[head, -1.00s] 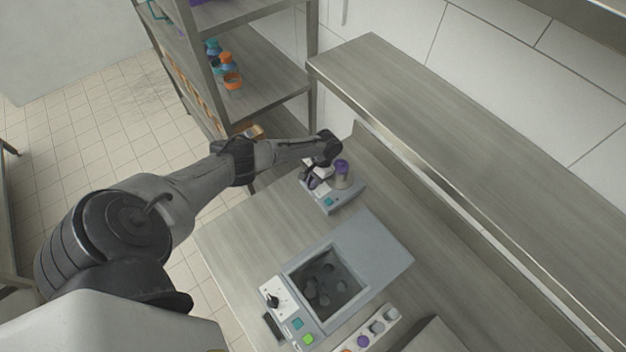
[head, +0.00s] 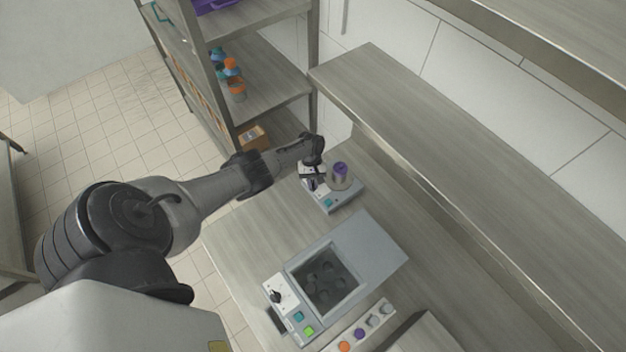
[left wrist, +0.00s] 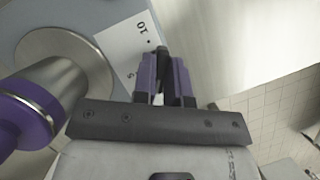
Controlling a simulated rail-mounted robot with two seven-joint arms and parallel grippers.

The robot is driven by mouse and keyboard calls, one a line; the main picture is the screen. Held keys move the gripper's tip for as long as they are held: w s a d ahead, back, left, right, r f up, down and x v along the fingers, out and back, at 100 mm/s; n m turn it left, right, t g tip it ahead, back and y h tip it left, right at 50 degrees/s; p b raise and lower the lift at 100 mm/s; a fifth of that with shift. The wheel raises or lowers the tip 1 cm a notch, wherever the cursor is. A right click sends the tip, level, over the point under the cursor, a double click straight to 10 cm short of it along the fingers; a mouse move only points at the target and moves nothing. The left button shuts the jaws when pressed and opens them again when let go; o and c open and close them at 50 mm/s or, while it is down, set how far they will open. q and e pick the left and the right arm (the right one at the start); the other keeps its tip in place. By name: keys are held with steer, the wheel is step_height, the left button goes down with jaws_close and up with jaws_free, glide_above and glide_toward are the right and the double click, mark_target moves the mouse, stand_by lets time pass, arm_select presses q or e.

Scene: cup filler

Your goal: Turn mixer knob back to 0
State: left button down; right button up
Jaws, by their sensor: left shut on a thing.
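The mixer (head: 335,204) is a small grey device at the back of the counter, with a teal button (head: 327,202) on its front. A metal cup with a purple lid (head: 340,168) stands on its round plate; the lid also shows at the left of the left wrist view (left wrist: 22,115). My left gripper (head: 313,183) is at the mixer's white dial panel, beside the cup. In the left wrist view its purple fingers (left wrist: 164,72) are shut on the dark knob (left wrist: 162,51). The panel shows the marks 10 and 5. The knob's pointer and 0 mark are hidden.
A larger grey machine (head: 382,247) with a dark well, a dial and coloured buttons stands nearer on the counter. A strip with coloured round caps (head: 360,334) lies in front. A raised shelf (head: 440,140) runs along the wall. Shelving with bottles (head: 232,68) stands behind.

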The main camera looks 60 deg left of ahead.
arm_select(q)
steer(key=n+t+p, duration=0.2)
steer(key=n+p, duration=0.1)
steer(key=n, duration=0.2)
steer(key=shift+r+n, duration=0.1)
steer(key=shift+n, duration=0.2)
steer(key=shift+n+t, duration=0.3)
steer(key=shift+n, duration=0.2)
steer(key=c, duration=1.2)
jaws_free()
steer(key=shift+s, duration=0.1)
steer(key=shift+o, duration=0.2)
steer(key=w+p+v, duration=0.1)
steer(key=p+v, duration=0.5)
steer(key=v, duration=0.7)
steer(key=shift+s+a+r, duration=0.25)
steer(key=shift+s+a, duration=0.05)
steer(key=shift+s, duration=0.15)
